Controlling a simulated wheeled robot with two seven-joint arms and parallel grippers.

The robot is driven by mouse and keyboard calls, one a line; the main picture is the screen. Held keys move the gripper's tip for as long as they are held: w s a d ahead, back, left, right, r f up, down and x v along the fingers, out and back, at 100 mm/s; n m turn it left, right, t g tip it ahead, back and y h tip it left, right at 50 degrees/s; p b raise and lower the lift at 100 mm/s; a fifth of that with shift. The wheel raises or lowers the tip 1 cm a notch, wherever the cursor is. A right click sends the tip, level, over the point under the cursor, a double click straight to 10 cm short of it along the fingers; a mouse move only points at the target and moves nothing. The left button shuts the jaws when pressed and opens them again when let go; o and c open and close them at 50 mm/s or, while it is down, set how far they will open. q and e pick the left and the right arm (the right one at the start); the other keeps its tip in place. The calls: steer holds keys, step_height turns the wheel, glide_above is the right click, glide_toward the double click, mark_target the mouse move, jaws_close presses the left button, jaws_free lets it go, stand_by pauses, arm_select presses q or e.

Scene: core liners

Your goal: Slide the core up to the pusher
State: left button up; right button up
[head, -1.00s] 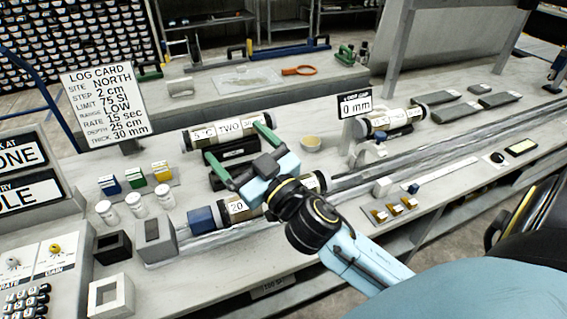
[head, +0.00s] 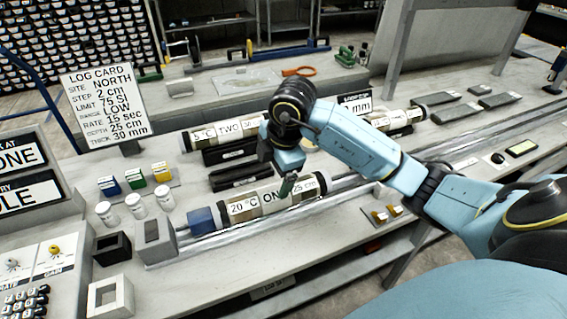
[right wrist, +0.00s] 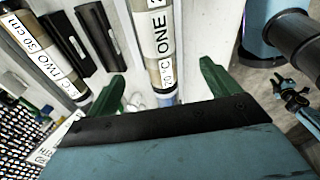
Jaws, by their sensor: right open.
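The core (head: 245,207), a clear liner labelled 20 °C ONE 25 cm, lies in the front rail. A blue block (head: 202,221), which looks like the pusher, is at its left end, joined to a grey box. I cannot tell whether core and block touch. My right gripper (head: 287,185) points down over the core's right part, with one green finger showing. In the right wrist view, my right gripper (right wrist: 163,72) is open, with its fingers on either side of the core (right wrist: 153,30). The blue block shows there too (right wrist: 166,100).
Another liner labelled TWO (head: 225,132) lies behind, with dark cradles (head: 240,176) between. White jars (head: 136,203) and coloured boxes (head: 135,180) stand at the left. A mm readout (head: 357,103) is partly hidden by my arm. The rail runs on to the right.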

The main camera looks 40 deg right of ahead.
mark_target(273, 198)
steer(key=d, duration=0.1)
steer(key=d+m+h, duration=0.1)
steer(key=shift+s+d+r, duration=0.1)
steer(key=shift+d+r, duration=0.2)
steer(key=x, duration=0.4)
steer(key=b+x, duration=0.1)
steer(key=x, duration=0.8)
steer(key=shift+s+d+f, duration=0.2)
steer(key=shift+s+f, duration=0.05)
jaws_close()
